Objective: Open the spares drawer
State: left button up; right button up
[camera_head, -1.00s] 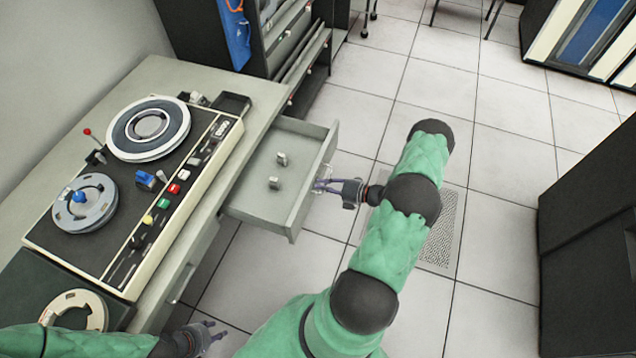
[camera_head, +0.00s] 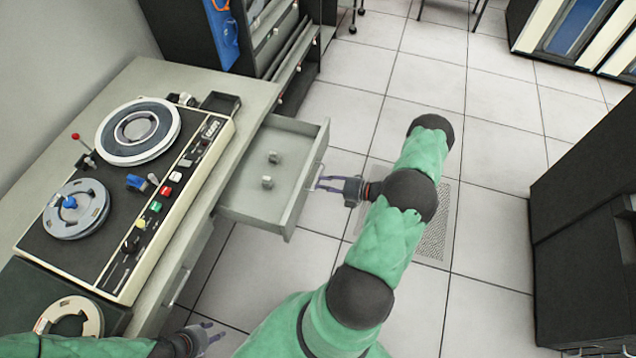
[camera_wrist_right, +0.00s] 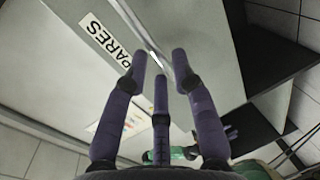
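The spares drawer (camera_head: 258,207) is pulled well out from the grey desk; two small light knobbed parts (camera_head: 267,182) lie inside it. In the right wrist view its front carries a white label (camera_wrist_right: 100,40) reading "SPARES", partly cut off. A thin metal handle (camera_wrist_right: 156,62) shows near the fingertips. My right gripper (camera_head: 319,184) is just outside the drawer front, level with the handle. Its fingers are apart (camera_wrist_right: 159,62) and nothing is visibly clamped; whether they touch the handle I cannot tell. My left gripper (camera_head: 213,333) is open and empty, low beside the desk.
A tape machine (camera_head: 120,215) with reels and coloured buttons covers much of the desk (camera_head: 258,92). A dark cabinet (camera_head: 585,215) stands at the right, a shelved rack (camera_head: 275,40) at the back.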

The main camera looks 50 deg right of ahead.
jog(key=v, duration=0.9)
jog(key=shift+s, duration=0.15)
